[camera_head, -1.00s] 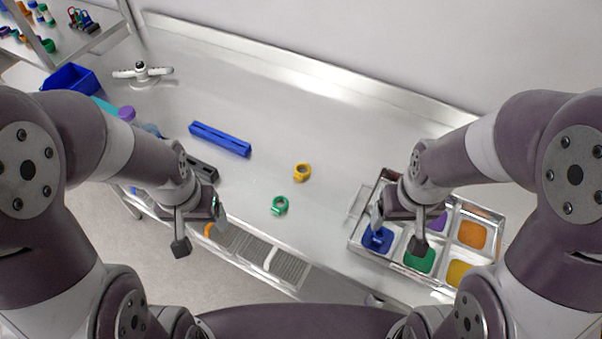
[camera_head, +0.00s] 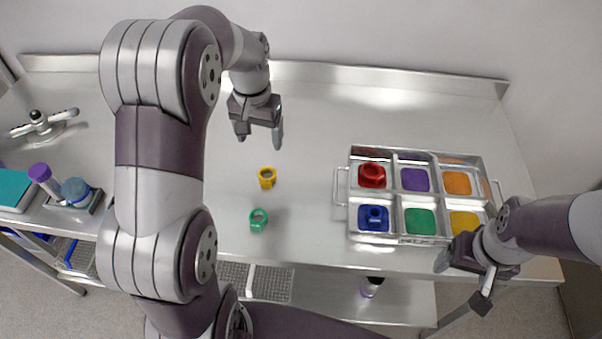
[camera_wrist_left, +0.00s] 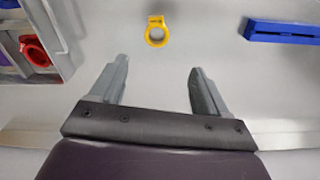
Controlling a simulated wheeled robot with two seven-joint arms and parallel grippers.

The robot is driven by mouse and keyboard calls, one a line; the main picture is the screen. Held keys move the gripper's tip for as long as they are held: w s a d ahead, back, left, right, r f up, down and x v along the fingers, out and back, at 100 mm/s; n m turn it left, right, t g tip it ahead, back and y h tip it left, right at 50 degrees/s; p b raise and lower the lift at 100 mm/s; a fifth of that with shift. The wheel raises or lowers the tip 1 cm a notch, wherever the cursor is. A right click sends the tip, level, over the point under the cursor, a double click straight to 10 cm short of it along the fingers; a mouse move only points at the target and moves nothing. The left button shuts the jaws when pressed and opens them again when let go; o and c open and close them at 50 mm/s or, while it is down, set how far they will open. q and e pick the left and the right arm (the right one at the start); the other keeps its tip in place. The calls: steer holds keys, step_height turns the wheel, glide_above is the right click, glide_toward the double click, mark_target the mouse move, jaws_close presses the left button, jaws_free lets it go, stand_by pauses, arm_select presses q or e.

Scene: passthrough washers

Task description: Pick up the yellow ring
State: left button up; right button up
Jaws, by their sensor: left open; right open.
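The yellow ring (camera_head: 267,177) lies on the steel table near its middle, with a small tab on one side. It also shows in the left wrist view (camera_wrist_left: 156,32), ahead of the fingertips and between their lines. My left gripper (camera_head: 258,140) is open and empty, above the table and behind the ring in the head view. Its two fingers show apart in the left wrist view (camera_wrist_left: 158,75), not touching the ring. My right gripper (camera_head: 462,275) is at the front right, by the tray's near corner, with its fingertips hard to make out.
A green ring (camera_head: 258,220) lies just in front of the yellow one. A metal tray (camera_head: 341,187) with coloured compartments stands to the right, holding a red ring (camera_head: 372,175) and a blue ring (camera_head: 375,217).

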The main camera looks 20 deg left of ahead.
mark_target(266, 171)
arm_select(q)
steer(key=shift+m, duration=0.3)
steer(key=f, duration=0.4)
steer(key=f+b, duration=0.1)
steer(key=f, duration=0.3)
steer(key=f+b, duration=0.1)
steer(key=f, duration=0.3)
steer(key=shift+d+f, duration=0.1)
steer(key=shift+d, duration=0.2)
steer(key=shift+s, duration=0.1)
steer(key=c, duration=1.1)
